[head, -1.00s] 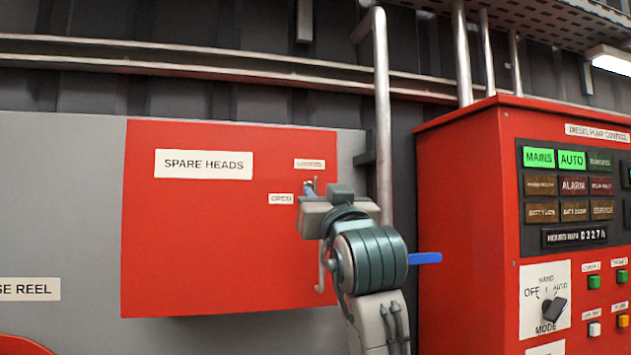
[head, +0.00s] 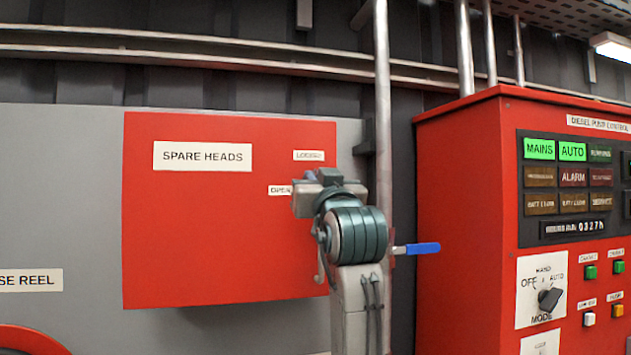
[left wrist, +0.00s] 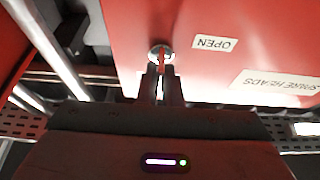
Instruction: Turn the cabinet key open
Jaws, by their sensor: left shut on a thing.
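The red spare heads cabinet (head: 215,235) is on the wall, its door flat and closed. My left gripper (head: 312,192) is at the right side of its front, just right of the OPEN label (head: 280,190) and below the LOCKED label (head: 308,155). In the left wrist view, upside down, the round metal lock (left wrist: 160,51) shows just beyond the fingertips. My left gripper (left wrist: 161,82) is shut on the key (left wrist: 161,66), a thin piece at the lock. In the head view the gripper hides key and lock. The key's exact angle is unclear.
A cabinet handle (head: 319,268) is partly behind my left arm. A vertical pipe (head: 383,120) and a blue lever (head: 422,248) are close on the right. The red pump control cabinet (head: 460,200) stands further right.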

